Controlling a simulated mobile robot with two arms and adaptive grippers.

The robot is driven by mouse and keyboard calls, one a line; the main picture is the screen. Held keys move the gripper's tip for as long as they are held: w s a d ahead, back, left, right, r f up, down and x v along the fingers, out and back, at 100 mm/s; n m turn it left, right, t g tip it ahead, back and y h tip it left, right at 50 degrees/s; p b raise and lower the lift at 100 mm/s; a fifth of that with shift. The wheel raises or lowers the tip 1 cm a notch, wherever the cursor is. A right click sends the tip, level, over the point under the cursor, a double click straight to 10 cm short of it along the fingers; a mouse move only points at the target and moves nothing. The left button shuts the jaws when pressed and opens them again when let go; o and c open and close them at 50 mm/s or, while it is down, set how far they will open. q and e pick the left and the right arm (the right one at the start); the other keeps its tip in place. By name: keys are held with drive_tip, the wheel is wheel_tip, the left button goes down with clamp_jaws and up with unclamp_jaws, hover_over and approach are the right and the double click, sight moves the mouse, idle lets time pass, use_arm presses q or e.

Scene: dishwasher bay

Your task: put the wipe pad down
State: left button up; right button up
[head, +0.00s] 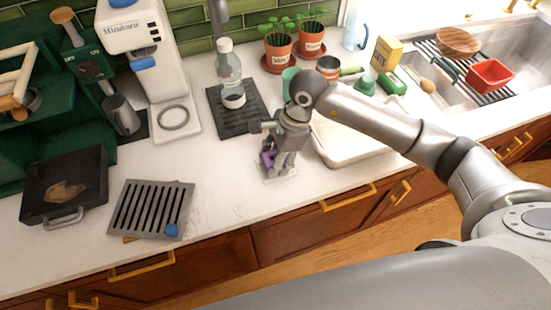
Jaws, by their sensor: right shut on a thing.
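My right gripper (279,163) points down over the counter, just left of the white basin. It is shut on a small pale piece with purple parts around it, which I take to be the wipe pad (281,178). The fingers hide much of the pad. It is low over the white counter (225,200), near the front edge; I cannot tell whether it touches. My left gripper is not in view.
A slotted grate (150,207) with a blue item (171,230) lies left. A white basin (345,153) is close right. Counter between grate and gripper is clear.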

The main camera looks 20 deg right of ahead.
drive_tip(key=shift+s+f, duration=0.25)
drive_tip(key=shift+f, duration=0.3)
drive_tip(key=o, duration=1.1)
drive_tip(key=shift+s+f, duration=0.1)
drive_tip(key=shift+o, duration=0.9)
drive_tip(key=shift+b, duration=0.3)
drive_tip(key=shift+w, duration=0.25)
